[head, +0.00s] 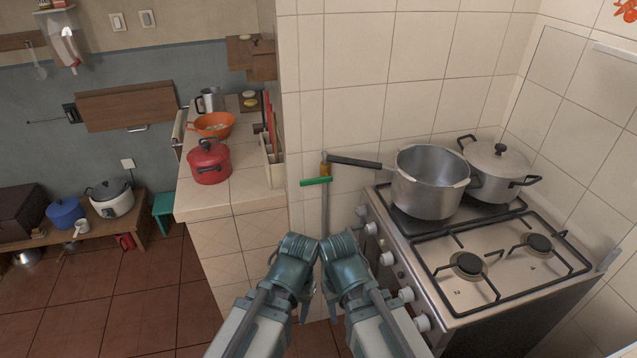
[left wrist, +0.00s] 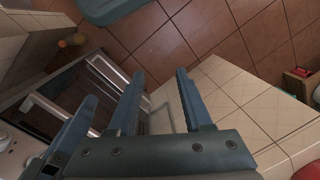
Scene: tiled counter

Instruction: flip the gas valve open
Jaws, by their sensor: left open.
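The gas valve's green handle (head: 316,181) lies crosswise to the upright grey pipe (head: 325,207) on the tiled wall, left of the stove. A brass fitting (head: 325,169) sits just above the handle. My left gripper (head: 304,306) is below the valve, low in the head view and apart from it. In the left wrist view its two fingers (left wrist: 160,92) are spread with nothing between them. My right gripper (head: 331,302) is close beside the left one; its fingers are mostly hidden behind its wrist. The valve does not show in the left wrist view.
The stove (head: 450,290) stands to the right, with an open pot (head: 428,190) whose long handle (head: 353,161) reaches out near the valve. A lidded pot (head: 497,170) is behind it. A tiled counter (head: 210,205) with a red pot (head: 209,166) stands left.

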